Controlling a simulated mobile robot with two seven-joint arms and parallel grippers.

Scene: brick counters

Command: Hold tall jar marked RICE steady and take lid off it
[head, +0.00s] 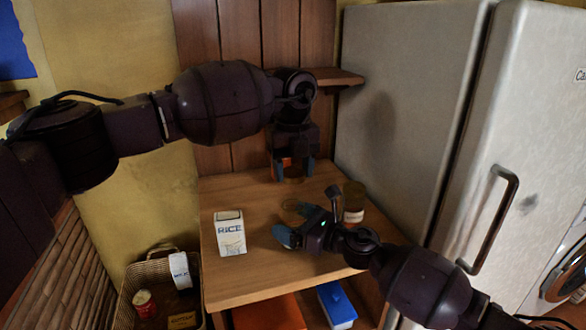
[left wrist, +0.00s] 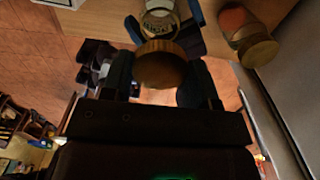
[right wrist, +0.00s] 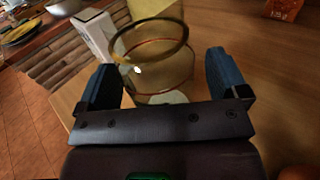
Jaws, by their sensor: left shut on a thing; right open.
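A clear glass jar (right wrist: 155,72) stands with its round mouth open and uncovered. It shows faintly in the head view (head: 297,208); in the left wrist view it carries a pale label (left wrist: 157,27) too small to read surely. My left gripper (head: 293,172) is shut on a round brown lid (left wrist: 160,64) and holds it above the jar, apart from its rim. My right gripper (head: 308,215) is open, its blue fingers on either side of the jar. Whether they touch the glass I cannot tell.
Another lidded jar (head: 353,203) stands close right of my right gripper. A fridge (head: 410,100) bounds the right; a basket (head: 135,280) of goods stands lower left. The counter's front middle is clear.

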